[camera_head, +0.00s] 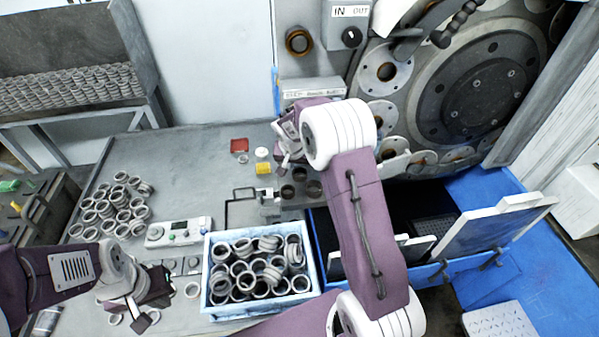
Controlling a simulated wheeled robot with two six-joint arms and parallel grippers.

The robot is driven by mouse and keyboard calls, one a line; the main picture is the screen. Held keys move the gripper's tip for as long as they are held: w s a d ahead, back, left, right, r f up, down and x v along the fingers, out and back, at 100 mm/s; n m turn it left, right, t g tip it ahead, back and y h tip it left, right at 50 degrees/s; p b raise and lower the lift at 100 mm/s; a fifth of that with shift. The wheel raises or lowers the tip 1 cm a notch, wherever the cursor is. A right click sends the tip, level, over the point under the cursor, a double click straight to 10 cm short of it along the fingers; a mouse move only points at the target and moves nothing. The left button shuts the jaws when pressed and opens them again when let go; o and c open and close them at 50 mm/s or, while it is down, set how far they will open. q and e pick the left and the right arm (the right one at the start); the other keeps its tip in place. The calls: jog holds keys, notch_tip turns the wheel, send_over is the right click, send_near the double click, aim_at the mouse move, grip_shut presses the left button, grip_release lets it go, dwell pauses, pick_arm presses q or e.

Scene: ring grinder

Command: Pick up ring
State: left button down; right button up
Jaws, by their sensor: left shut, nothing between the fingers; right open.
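Several grey metal rings (240,267) fill a light blue-edged crate (209,268) on the grey table, at the front middle of the head view.
A control box (179,232) stands behind my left gripper. The large grinder disc (480,95) is at the right, above a blue bin (323,262). The table's back left is clear.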

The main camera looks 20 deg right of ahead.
aim_at(300, 175)
jog(key=shift+w+f, duration=0.25)
jog(key=shift+w, duration=0.1)
jog(key=f, duration=0.1)
jog(key=d+f+p, duration=0.1)
jog(key=f+p, duration=0.1)
jog(key=shift+w+d+f, duration=0.3)
jog(key=shift+d+f, duration=0.05)
jog(key=shift+f, duration=0.05)
jog(key=shift+w+f, duration=0.25)
jog(key=shift+f, duration=0.05)
jog(key=shift+w, duration=0.1)
jog(key=shift+c, duration=0.2)
jog(key=c, duration=0.5)
jog(key=shift+r, duration=0.1)
jog(key=c, duration=1)
